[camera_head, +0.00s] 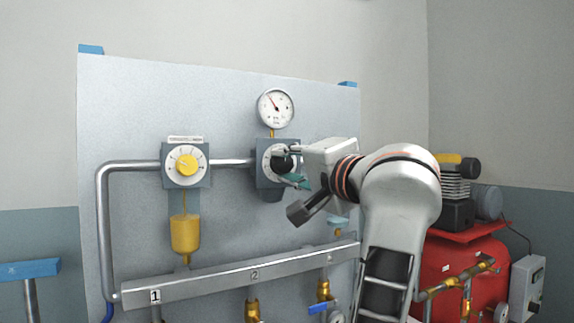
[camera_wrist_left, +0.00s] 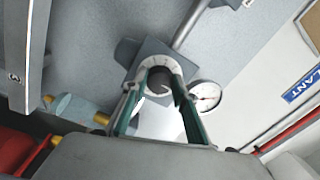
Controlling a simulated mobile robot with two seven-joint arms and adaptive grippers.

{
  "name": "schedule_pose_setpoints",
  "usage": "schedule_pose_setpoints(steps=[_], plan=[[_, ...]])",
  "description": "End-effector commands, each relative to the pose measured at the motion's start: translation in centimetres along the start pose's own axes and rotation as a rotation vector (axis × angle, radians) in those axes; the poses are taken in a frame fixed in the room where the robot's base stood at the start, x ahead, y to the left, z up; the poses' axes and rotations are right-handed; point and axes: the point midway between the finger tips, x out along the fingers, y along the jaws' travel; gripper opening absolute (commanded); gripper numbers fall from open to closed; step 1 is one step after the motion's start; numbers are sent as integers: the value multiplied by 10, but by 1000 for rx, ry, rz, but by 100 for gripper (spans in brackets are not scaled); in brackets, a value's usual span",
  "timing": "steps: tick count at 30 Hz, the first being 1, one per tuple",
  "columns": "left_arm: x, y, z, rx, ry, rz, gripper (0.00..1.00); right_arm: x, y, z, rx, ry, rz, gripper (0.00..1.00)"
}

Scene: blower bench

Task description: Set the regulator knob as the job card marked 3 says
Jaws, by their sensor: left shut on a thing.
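The regulator knob (camera_head: 282,164) is a dark round knob on a white dial with a grey-blue body, right of centre on the panel. It also shows in the left wrist view (camera_wrist_left: 159,83). My left gripper (camera_head: 290,165) is shut on this knob, its green-lined fingers on either side of it. The gripper hides part of the dial, and I cannot read the setting. Above it, a round white gauge (camera_head: 276,107) has its needle pointing to the upper left. It shows again in the left wrist view (camera_wrist_left: 205,97). I see no readable job card. My right gripper is not in view.
A second dial with a yellow knob (camera_head: 186,165) sits to the left, above a yellow bowl (camera_head: 185,233). A grey numbered rail (camera_head: 210,281) with brass valves runs below. A red compressor tank (camera_head: 462,268) stands at the right.

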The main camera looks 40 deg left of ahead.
Motion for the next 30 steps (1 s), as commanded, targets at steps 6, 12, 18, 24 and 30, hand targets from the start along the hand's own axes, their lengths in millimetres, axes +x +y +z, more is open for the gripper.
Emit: schedule_pose_setpoints(steps=[6,12,18,24,30], plan=[[0,0,0,6,0,0,6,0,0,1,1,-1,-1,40],[0,0,0,5,0,0,30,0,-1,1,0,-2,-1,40],[0,0,0,4,0,0,45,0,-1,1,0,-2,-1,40],[-1,0,0,4,1,0,45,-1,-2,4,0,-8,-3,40],[-21,1,-1,5,5,2,45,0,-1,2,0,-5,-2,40]])
